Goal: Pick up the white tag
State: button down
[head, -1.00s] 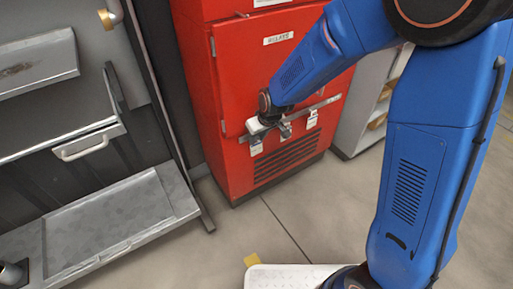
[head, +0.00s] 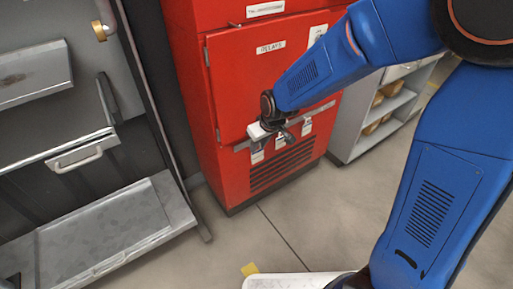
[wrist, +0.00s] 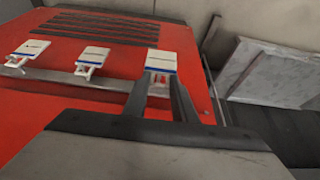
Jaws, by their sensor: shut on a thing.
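Three white tags with blue edges hang in a row along a grey rail (head: 318,110) on the front of a red cabinet. In the wrist view, the right-hand tag (wrist: 160,60) lies at the tips of my gripper (wrist: 160,77), whose fingers are shut on its near end. The middle tag (wrist: 93,54) and the left tag (wrist: 30,48) are apart from the fingers. In the head view, the held tag (head: 257,157) is the leftmost one, still close to the cabinet front; my wrist partly hides the grip there.
The red cabinet (head: 228,100) has dark vent slots below the rail. A grey shelf unit (head: 400,105) stands to its right. A grey metal bench (head: 100,230) stands at the left. Bare floor lies in front of the cabinet.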

notch_tip(320, 180, up, 11)
dwell(0.3)
dwell(0.6)
